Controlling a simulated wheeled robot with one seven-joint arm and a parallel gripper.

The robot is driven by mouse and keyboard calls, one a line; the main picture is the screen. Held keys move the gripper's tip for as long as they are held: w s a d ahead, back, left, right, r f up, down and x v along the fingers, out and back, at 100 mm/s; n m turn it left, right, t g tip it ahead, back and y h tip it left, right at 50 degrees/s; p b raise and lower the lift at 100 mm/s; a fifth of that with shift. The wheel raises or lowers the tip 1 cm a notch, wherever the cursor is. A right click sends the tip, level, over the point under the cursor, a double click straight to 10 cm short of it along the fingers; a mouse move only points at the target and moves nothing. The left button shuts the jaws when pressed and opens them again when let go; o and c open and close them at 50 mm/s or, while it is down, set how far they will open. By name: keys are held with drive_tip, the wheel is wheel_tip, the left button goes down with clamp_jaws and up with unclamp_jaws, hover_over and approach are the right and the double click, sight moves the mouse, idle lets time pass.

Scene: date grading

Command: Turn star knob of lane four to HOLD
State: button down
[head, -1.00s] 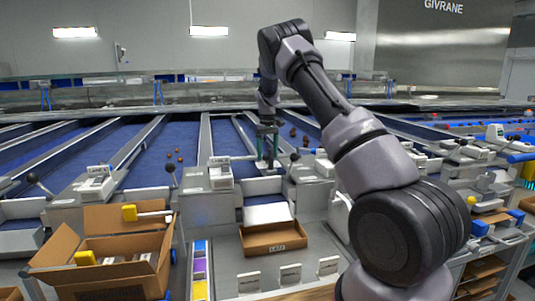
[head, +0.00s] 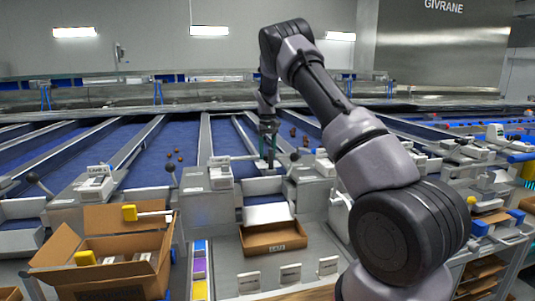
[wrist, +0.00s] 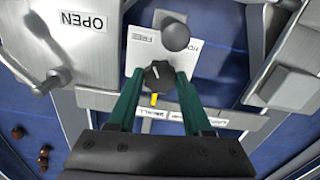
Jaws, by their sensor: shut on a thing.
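My gripper (wrist: 157,92) has its two green fingers shut on the dark star knob (wrist: 158,73) in the wrist view. The knob's top bears a short white line pointing up and slightly left in that picture. Behind it lies a white card (wrist: 137,58), with "FREE" legible and "HO..." partly covered. A yellow pointer (wrist: 154,99) shows between the fingers. In the head view my gripper (head: 268,152) is at the head of a middle lane, and the knob is too small to make out there.
A round dark ball knob (wrist: 175,37) stands close beyond the star knob. An "OPEN" plate (wrist: 84,21) and a lever (wrist: 55,78) are at left. In the head view, a cardboard tray (head: 273,240) and an open carton (head: 105,265) stand in front.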

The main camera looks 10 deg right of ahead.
drive_tip(key=m, duration=0.4)
drive_tip(key=shift+m, duration=0.3)
drive_tip(key=m, duration=0.3)
drive_tip(key=shift+m, duration=0.4)
drive_tip(key=m, duration=0.3)
drive_tip(key=shift+w+r+m, duration=0.1)
drive_tip(key=shift+m, duration=1.9)
drive_tip(key=shift+c, duration=1.6)
unclamp_jaws()
